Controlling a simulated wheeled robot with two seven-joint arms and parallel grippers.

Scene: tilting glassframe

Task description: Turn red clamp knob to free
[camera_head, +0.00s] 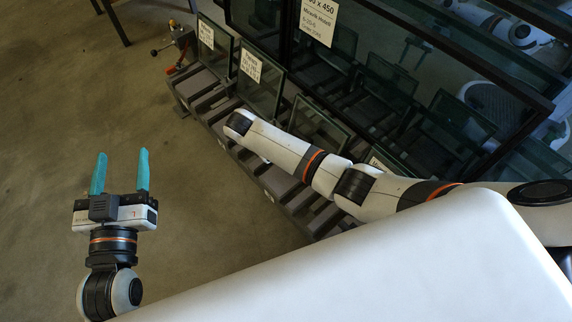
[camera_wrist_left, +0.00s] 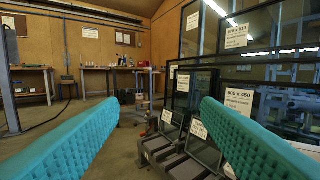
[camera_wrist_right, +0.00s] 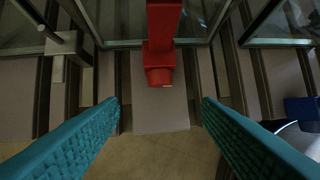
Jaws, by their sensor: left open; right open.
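In the right wrist view a red clamp part (camera_wrist_right: 161,45) with a blocky knob-like lower end sits at top centre, in front of the rack slats and glass edges. My right gripper (camera_wrist_right: 160,112) is open and empty; the red part shows beyond and between its teal fingers, apart from them. In the head view the right gripper is hidden; only its arm shows across the rack. My left gripper (camera_head: 120,172) is open and empty over bare floor, left of the rack. A small red handle (camera_head: 176,69) shows at the rack's far left end; I cannot tell whether it is the same part.
The grey slatted rack (camera_head: 190,88) holds several labelled glass panes (camera_head: 259,83), with a large dark-framed pane behind. A metal bracket (camera_wrist_right: 62,45) and a blue block (camera_wrist_right: 301,108) flank the red part. Workbenches (camera_wrist_left: 110,68) stand far back. Floor (camera_head: 60,110) at left is clear.

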